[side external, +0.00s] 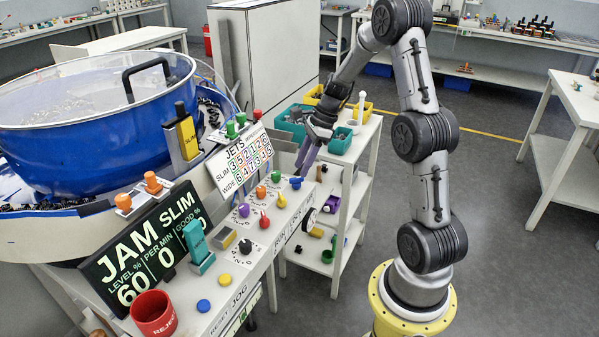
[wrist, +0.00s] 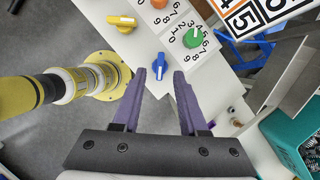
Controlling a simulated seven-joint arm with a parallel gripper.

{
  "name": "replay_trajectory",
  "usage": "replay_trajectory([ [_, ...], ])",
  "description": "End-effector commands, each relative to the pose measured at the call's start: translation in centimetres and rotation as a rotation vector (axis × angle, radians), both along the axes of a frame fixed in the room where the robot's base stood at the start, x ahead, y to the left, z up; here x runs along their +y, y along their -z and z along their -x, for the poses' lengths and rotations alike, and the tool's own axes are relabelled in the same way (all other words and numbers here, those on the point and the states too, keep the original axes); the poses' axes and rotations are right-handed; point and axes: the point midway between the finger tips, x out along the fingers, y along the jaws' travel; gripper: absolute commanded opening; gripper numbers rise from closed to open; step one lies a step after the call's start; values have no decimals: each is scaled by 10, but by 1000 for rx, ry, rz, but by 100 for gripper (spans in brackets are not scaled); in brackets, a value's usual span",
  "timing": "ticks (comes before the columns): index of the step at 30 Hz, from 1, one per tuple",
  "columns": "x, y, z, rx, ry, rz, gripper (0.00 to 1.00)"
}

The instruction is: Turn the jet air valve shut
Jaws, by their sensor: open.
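A blue lever-type handle (wrist: 159,65) sits on the white panel edge in the wrist view, just ahead of and between my fingertips. It also shows in the side view (side external: 295,182). A yellow lever handle (wrist: 121,22) sits further along the same edge, also in the side view (side external: 281,201). I cannot read a label that tells which one is the jet air valve. My gripper (wrist: 160,73) is open, its two purple fingers apart with nothing held. In the side view my gripper (side external: 302,165) hangs above the panel's far right end, near the blue handle.
A green dial knob (wrist: 192,39) and an orange knob (side external: 260,191) stand beside the handles. A purple knob (side external: 244,210) and a red one (side external: 264,222) are further along. A teal bin (wrist: 292,140) and shelf lie right of my gripper. The blue bowl (side external: 100,100) is at left.

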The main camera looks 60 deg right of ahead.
Motion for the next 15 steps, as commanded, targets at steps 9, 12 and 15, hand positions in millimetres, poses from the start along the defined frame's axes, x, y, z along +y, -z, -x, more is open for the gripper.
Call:
replay_trajectory([
  [9, 8, 27, -8, 0, -2, 0, 42],
  [12, 8, 28, -8, 0, -2, 1, 42],
  [15, 8, 28, -8, -1, -1, 1, 42],
])
